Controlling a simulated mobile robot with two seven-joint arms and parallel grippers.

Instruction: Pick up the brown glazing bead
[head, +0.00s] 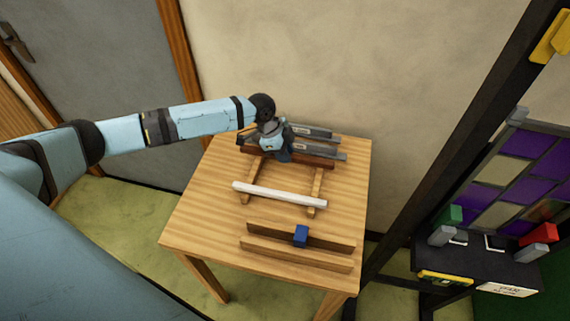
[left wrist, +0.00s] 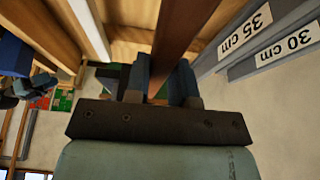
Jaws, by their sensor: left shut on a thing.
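The brown glazing bead (head: 315,161) is a long reddish-brown bar across the back of the small wooden table (head: 190,215). My right gripper is not in view.
A white bar (head: 280,195) lies across the rails. Grey bars (head: 325,144), marked 35 cm and 30 cm in the wrist view, lie behind the bead. A wooden channel with a blue block (head: 301,236) is at the front. A leaded panel (head: 515,175) stands right.

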